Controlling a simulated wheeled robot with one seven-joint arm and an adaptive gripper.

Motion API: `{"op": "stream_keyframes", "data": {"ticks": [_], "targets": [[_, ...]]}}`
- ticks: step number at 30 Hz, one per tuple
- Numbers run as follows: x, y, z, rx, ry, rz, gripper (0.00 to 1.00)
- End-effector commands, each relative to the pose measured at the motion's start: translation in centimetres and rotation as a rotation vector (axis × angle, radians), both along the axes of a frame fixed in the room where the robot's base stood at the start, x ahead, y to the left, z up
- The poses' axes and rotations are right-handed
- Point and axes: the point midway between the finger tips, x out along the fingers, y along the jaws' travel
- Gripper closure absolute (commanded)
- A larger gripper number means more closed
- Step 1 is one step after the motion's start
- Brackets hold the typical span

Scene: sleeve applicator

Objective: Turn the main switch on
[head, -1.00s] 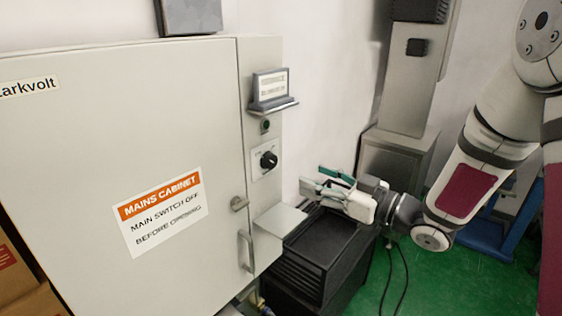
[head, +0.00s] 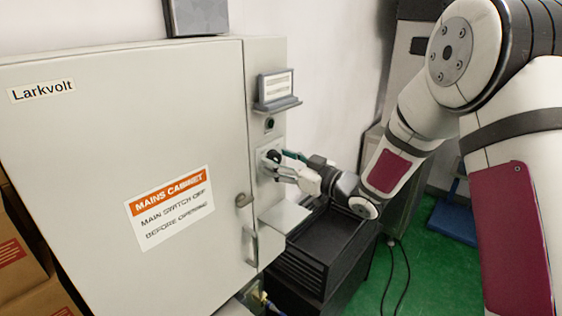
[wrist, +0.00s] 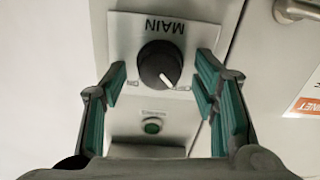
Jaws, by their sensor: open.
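The main switch is a round black knob with a white pointer line, on a light plate on the grey cabinet's side column. In the wrist view the knob (wrist: 158,62) appears upside down under the word MAIN, its pointer towards the lower right. Small position marks beside it are partly hidden and hard to read. My gripper (wrist: 160,82) is open, with one green-padded finger on each side of the knob and visible gaps between. In the head view my gripper (head: 284,170) is at the knob (head: 273,156), partly covering the plate.
A green button (wrist: 152,126) sits near the knob. The cabinet door (head: 110,130) has a latch (head: 243,200) and warning label (head: 170,207). A small shelf (head: 284,218) juts out below my gripper. A black box-like unit (head: 318,250) stands beneath.

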Motion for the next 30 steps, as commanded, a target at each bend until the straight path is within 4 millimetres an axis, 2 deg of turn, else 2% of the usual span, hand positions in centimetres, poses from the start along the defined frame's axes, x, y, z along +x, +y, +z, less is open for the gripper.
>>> {"op": "stream_keyframes", "data": {"ticks": [3, 9, 20, 30], "targets": [[-0.01, -0.01, 0.00, 0.000, 0.000, 0.000, 0.48], [-0.02, -0.02, 0.00, 0.000, 0.000, 0.000, 0.93], [0.00, -0.06, 0.01, 0.022, 0.028, 0.000, 0.94], [0.08, -0.20, 0.04, 0.156, 0.198, -0.001, 0.94]]}}
